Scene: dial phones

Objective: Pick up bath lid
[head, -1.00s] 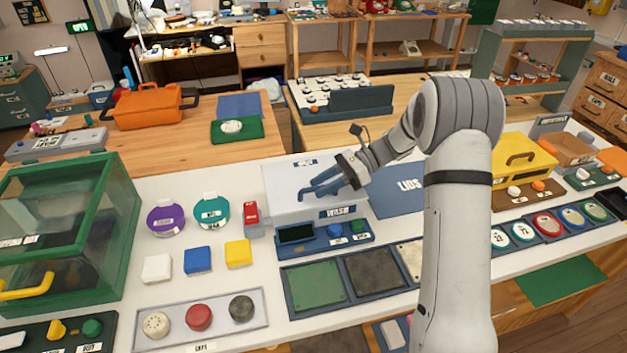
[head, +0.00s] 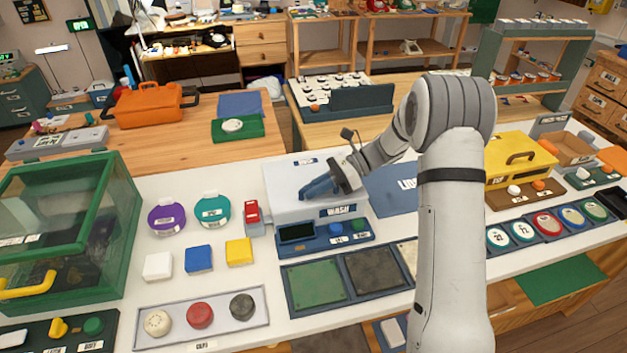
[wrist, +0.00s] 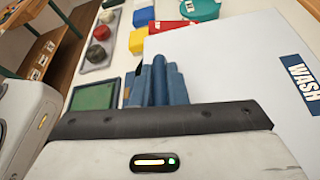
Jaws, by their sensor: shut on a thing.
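The bath lid (head: 287,180) is the flat white cover of the wash unit, lying level behind the control strip marked WASH. It also shows in the wrist view (wrist: 235,75) as a broad white surface with a blue WASH label. My gripper (head: 308,194) is low over the lid's middle, its blue fingers drawn together. In the wrist view the fingers (wrist: 158,78) close around a narrow blue piece, which looks like the lid's handle; the fingers hide most of it. The lid looks seated on the bath; I see no gap under it.
A dark blue LIDS mat (head: 392,188) lies right of the bath, partly behind my arm. A panel with a small screen (head: 297,232) and buttons stands in front. A red item (head: 252,212) and a teal disc (head: 212,211) sit close on the left.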

